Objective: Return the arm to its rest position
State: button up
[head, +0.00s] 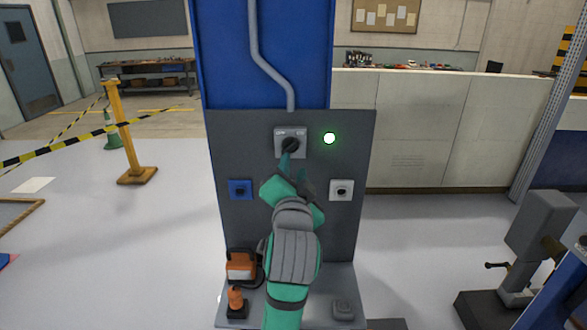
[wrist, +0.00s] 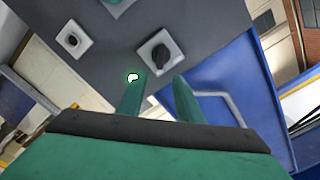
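My green arm reaches up in front of a dark grey panel (head: 235,150) on a blue column. My gripper (head: 290,161) is just below the black rotary knob (head: 291,144) on its light grey plate. In the wrist view the two fingers of my gripper (wrist: 156,86) stand apart with an empty gap between them. The knob (wrist: 160,57) shows just beyond the fingertips, not clasped. In the head view a fingertip overlaps the knob's lower edge, and I cannot tell whether it touches. A green lamp (head: 329,138) beside the knob is lit.
A blue switch plate (head: 241,189) and a white one (head: 341,189) flank my wrist. A ledge below holds orange items (head: 241,266) and a small grey box (head: 343,310). A grey machine (head: 540,225) stands right; a yellow post (head: 120,130) stands left. Floor on the left is mostly clear.

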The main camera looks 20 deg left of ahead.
jog(key=s+d+f+n+h, duration=0.15)
jog(key=d+f, duration=0.25)
jog(key=f, duration=0.6)
jog(key=s+d+f+n+h, duration=0.1)
jog(key=s+d+f, duration=0.15)
jog(key=f, duration=0.75)
jog(key=s+d+f+n+g, duration=0.1)
jog(key=s+d+f, duration=0.2)
jog(key=s+f, duration=0.3)
jog(key=s+d+f+n, duration=0.1)
jog(key=s+d+f, duration=0.3)
jog(key=f, duration=0.4)
jog(key=s+d+f+h, duration=0.15)
jog(key=s+f, duration=0.25)
jog(key=s, duration=0.5)
jog(key=s+d+f, duration=0.2)
jog(key=s+f, duration=0.2)
jog(key=s, duration=0.4)
jog(key=s+r+n+g+h, duration=0.1)
jog(key=s, duration=1.4)
jog(key=shift+s+d, duration=0.25)
jog(key=shift+d, duration=0.15)
jog(key=shift+n, duration=0.25)
